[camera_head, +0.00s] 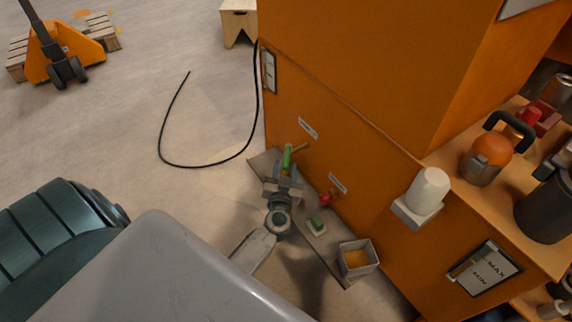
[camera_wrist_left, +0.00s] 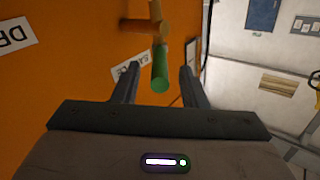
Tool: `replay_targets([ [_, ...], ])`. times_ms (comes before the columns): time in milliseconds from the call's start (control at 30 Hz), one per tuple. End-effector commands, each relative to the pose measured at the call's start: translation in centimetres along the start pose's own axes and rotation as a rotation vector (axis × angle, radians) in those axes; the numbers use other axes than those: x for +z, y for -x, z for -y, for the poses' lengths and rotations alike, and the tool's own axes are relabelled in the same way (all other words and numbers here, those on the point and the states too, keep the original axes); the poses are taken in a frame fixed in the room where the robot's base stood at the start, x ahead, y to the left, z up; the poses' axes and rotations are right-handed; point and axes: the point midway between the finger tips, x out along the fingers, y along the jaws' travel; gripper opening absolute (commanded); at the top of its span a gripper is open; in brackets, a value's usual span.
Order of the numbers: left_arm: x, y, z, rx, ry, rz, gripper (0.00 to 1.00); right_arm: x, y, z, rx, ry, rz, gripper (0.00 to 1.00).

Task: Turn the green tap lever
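The green tap lever (camera_head: 288,156) sticks out from the orange cabinet's front, on a brass-coloured fitting (camera_head: 300,147). In the left wrist view the green lever (camera_wrist_left: 160,72) points toward the camera, with the brass fitting (camera_wrist_left: 150,24) behind it. My left gripper (camera_head: 284,178) is close to the lever in the head view. In the wrist view its two fingers (camera_wrist_left: 158,72) are apart, one on each side of the lever, with gaps visible on both sides. How far the lever reaches between them in depth is unclear. My right gripper is in neither view.
The orange cabinet (camera_head: 345,165) stands close on the right. A red knob (camera_head: 325,198), a green button (camera_head: 316,222) and an open box (camera_head: 357,258) are near the arm. A white cylinder (camera_head: 428,190) juts from the cabinet. A black cable (camera_head: 185,165) lies on open floor.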

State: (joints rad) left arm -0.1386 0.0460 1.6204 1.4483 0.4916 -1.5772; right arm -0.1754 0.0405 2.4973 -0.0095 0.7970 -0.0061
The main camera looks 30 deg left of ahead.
Motion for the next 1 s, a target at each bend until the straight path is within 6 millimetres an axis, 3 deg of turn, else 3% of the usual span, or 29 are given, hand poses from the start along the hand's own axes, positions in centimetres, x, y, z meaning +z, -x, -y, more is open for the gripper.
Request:
replay_targets([
  [200,0.1,-2.4,0.0,0.000,0.000,-0.001,0.39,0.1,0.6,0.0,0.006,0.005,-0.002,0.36],
  [533,0.0,-2.8,0.0,0.001,0.000,0.001,0.39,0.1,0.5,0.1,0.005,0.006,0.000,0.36],
  [567,0.0,-2.8,0.0,0.001,0.000,0.001,0.37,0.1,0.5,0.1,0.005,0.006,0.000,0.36],
  [767,0.0,-2.8,0.0,0.001,0.000,0.000,0.00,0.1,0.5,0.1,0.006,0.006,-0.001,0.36],
  [1000,-0.1,-2.8,-0.1,-0.003,0.001,0.002,0.00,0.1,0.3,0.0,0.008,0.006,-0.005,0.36],
])
